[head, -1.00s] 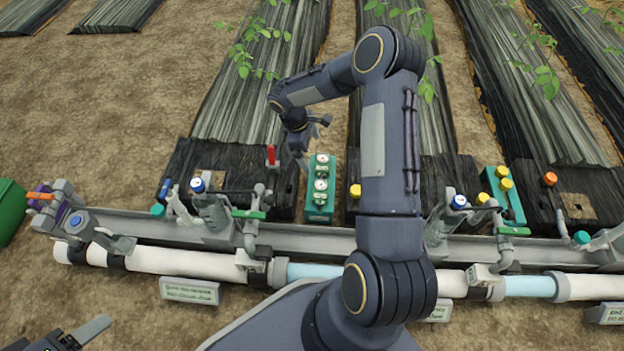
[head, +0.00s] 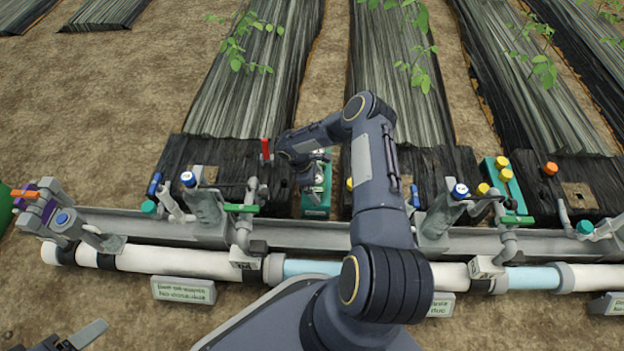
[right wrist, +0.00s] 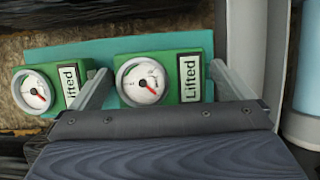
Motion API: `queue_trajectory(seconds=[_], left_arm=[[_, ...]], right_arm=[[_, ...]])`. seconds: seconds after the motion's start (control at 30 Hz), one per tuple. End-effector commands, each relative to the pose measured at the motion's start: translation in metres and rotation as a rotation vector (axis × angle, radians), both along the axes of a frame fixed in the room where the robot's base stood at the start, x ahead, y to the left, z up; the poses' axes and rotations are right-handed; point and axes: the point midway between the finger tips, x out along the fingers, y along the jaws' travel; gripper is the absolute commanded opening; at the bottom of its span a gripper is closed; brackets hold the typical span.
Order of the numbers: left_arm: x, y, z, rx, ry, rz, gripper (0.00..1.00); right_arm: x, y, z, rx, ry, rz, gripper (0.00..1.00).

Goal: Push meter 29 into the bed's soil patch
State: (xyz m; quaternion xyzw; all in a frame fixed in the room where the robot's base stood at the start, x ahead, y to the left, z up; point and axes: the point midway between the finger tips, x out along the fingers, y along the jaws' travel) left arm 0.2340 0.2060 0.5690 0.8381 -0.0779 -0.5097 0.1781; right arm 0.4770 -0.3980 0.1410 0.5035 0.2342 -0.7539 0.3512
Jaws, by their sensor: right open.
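Two green meters with round white dials stand on a teal holder (head: 316,211) in the head view, partly behind my right arm. In the right wrist view, the right meter (right wrist: 164,80) and the left meter (right wrist: 52,90) both have a "Lifted" label. No number 29 can be read. My right gripper (right wrist: 160,74) is open, its fingers on either side of the right meter; contact cannot be told. A brown soil patch (head: 208,175) shows in the black bed left of the holder. My left gripper (head: 88,335) is partly in view at the bottom left; its opening cannot be told.
A grey channel (head: 310,236) and a white pipe (head: 180,263) run across in front of the beds, with valves and fittings along them. A red upright piece (head: 265,148) stands close left of my right gripper. Another teal block (head: 510,188) with yellow caps stands right.

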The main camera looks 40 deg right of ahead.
Motion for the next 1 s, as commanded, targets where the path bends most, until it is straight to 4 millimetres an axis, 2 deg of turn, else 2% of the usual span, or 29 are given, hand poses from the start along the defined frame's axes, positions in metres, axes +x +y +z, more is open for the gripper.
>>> queue_trajectory(seconds=[0.1,0.37,0.7,0.83,1.0], left_arm=[[0.000,0.000,-0.003,0.000,0.000,0.000,0.61],[0.000,0.000,-0.003,0.000,0.000,0.000,0.61],[0.000,0.000,-0.003,0.000,0.000,0.000,0.61],[0.000,0.000,-0.001,0.000,0.000,0.000,0.61],[0.000,0.000,0.007,0.000,0.000,0.000,0.61]], right_arm=[[-0.002,-0.001,-0.006,0.002,0.000,-0.002,1.00],[-0.002,-0.002,-0.006,0.001,0.000,-0.001,1.00],[-0.002,-0.002,-0.006,0.001,0.000,-0.001,0.57],[-0.002,-0.002,-0.004,0.001,-0.001,-0.001,0.55],[-0.001,-0.002,0.009,-0.001,-0.001,0.001,0.55]])
